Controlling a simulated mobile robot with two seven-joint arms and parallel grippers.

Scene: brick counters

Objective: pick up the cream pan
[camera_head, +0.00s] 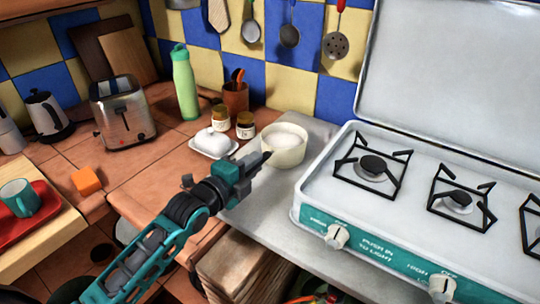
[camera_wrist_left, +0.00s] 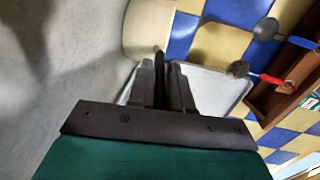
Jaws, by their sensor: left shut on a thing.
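The cream pan (camera_head: 284,145) is a round, pale, open pan on the grey counter, left of the stove. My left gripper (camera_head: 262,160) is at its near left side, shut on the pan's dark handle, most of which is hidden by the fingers. In the left wrist view the gripper's fingers (camera_wrist_left: 162,85) close around the narrow dark handle (camera_wrist_left: 160,64), with the cream wall of the pan (camera_wrist_left: 150,28) just beyond. I cannot tell whether the pan still touches the counter. My right gripper is in neither view.
The stove (camera_head: 320,195) with its raised lid stands close on the right. Two jars (camera_head: 245,124), a white butter dish (camera_head: 213,143) and a brown utensil pot (camera_head: 236,96) stand close behind and left. Utensils hang above. Bare grey counter (camera_head: 262,208) lies in front.

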